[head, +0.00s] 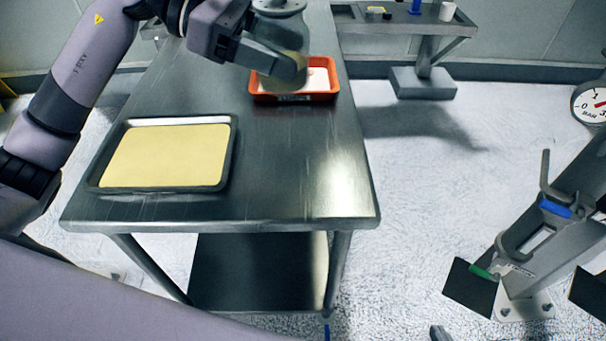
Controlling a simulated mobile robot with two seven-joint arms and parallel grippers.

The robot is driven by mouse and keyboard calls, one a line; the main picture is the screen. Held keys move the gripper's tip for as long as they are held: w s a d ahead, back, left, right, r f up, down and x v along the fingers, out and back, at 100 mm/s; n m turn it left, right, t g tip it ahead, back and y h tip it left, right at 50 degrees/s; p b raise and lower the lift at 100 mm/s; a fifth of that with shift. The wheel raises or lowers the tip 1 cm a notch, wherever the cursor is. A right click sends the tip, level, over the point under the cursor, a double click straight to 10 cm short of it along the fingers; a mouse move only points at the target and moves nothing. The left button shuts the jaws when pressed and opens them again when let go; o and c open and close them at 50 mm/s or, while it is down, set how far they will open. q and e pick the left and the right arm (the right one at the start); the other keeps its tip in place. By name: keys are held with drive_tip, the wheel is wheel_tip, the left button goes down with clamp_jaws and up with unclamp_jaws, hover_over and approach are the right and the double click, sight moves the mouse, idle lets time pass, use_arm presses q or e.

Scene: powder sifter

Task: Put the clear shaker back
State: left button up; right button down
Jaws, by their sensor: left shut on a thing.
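The gripper and shaker overlap the left part of an orange tray (318,97) with a pale inside, at the far side of the metal table. I cannot tell whether the shaker touches the tray or hangs above it. My right gripper is not in view.
A dark tray (232,160) with a flat yellow layer lies at the left on the metal table (290,180). The table's front right is clear. A side bench (400,18) with small items stands at the back right. A metal fixture (530,235) and a gauge (592,103) are at the right.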

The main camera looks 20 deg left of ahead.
use_arm(q)
drive_tip(key=shift+d, duration=0.1)
drive_tip(key=shift+f, duration=0.35)
wheel_tip(320, 180, down, 18)
drive_tip(key=shift+f+p, duration=0.2)
drive_tip(key=shift+p, duration=0.7)
drive_tip(key=shift+f, duration=0.45)
drive_tip(key=shift+f+b, duration=0.15)
drive_tip(key=shift+b, duration=0.15)
drive_tip(key=o, duration=1.1)
